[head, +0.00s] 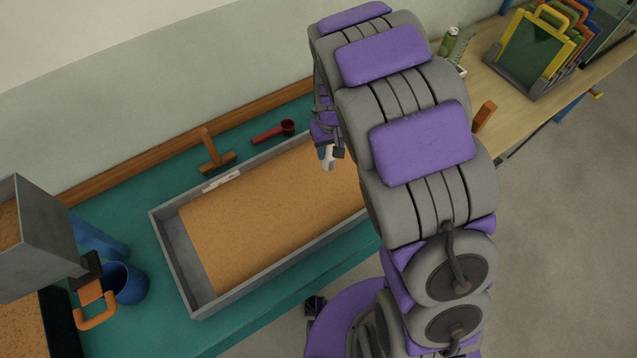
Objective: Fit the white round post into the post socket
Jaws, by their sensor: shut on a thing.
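My gripper (328,150) is partly hidden behind my arm, above the right part of the sand-filled tray. It is shut on the white round post (328,162), of which only a small pale piece shows below the fingers. The post appears to hang above the sand; its exact height and any contact below cannot be told. I cannot make out the post socket; my arm covers the right end of the tray.
The grey-walled sand tray (170,255) lies on a teal bench (255,318). Behind it are a wooden T-shaped tool (211,152) and a red scoop (273,131). A blue cup (126,284) and a raised grey box (42,240) stand left. A wooden table (482,80) holds coloured frames (540,45).

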